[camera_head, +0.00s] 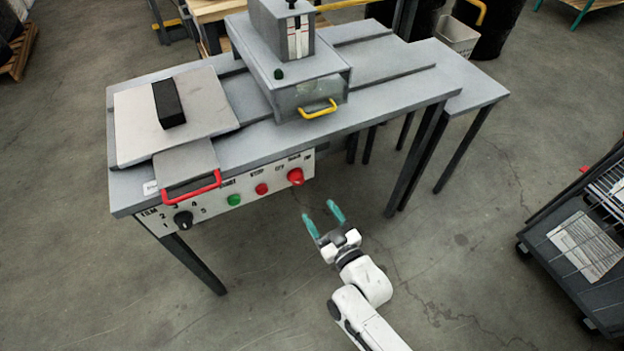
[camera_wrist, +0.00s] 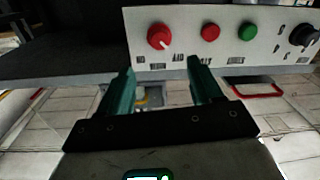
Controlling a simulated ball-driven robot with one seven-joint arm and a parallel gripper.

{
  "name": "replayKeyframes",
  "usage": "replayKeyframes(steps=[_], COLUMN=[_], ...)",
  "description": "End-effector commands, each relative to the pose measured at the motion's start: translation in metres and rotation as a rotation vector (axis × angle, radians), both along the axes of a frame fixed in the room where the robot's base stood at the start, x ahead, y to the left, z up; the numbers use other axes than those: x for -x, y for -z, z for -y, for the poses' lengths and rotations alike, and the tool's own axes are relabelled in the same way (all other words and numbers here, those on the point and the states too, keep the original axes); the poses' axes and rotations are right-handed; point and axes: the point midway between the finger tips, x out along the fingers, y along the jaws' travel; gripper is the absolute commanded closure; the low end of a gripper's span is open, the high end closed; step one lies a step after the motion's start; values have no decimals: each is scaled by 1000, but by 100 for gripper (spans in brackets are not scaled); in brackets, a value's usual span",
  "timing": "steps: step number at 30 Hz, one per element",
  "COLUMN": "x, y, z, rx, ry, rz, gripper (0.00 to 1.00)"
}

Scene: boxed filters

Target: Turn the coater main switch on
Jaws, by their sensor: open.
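The coater (camera_head: 270,112) is a grey table-like machine with a white control panel (camera_head: 262,205) on its front edge. The main switch (camera_head: 296,177) is a red rotary knob at the panel's right end. In the wrist view, which shows the panel upside down, the main switch (camera_wrist: 160,37) is at the panel's left with a white pointer mark. My gripper (camera_head: 321,212) has teal fingers, open and empty, in front of the panel and to the right of the knob, apart from it. In the wrist view my gripper (camera_wrist: 160,85) reaches toward the panel without touching it.
The panel also holds a red button (camera_head: 261,189), a green button (camera_head: 234,200) and a black dial (camera_head: 183,218). A red handle (camera_head: 191,188) juts out above the dial. A dark cart (camera_head: 585,240) stands at the right. The floor around my arm is clear.

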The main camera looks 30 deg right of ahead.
Motion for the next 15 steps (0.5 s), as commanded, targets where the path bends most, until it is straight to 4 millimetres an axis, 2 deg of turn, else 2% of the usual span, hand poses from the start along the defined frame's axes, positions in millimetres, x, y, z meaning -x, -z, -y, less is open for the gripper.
replayKeyframes(steps=[5, 15], x=[-20, -79], y=[-2, -1], z=[-1, -4], rx=[0, -1], ry=[1, 1], rz=[6, 4], gripper=[35, 35])
